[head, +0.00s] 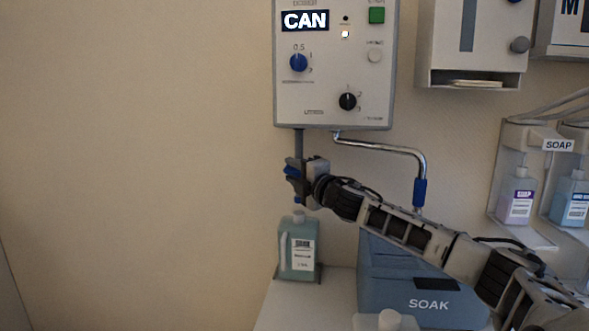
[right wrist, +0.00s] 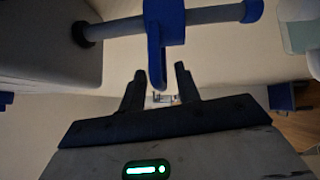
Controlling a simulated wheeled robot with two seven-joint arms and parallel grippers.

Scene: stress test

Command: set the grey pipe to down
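The grey pipe (head: 299,142) hangs straight down from the underside of the CAN box (head: 333,115). It also shows in the right wrist view (right wrist: 117,23), running sideways there from a dark collar to a blue end. A blue collar with a tab (right wrist: 156,60) sits around the pipe. My right gripper (head: 293,175) is at the pipe's lower part and hides some of it. In the right wrist view its two dark fingers (right wrist: 160,72) are apart, with the blue tab's tip appearing between them; contact cannot be told. My left gripper is not in view.
A bent chrome pipe with a blue end (head: 420,190) hangs right of the gripper, behind my arm. A green bottle (head: 299,250) stands below. A blue SOAK box (head: 400,285) is lower right. Soap bottles (head: 517,200) hang at right. The wall at left is clear.

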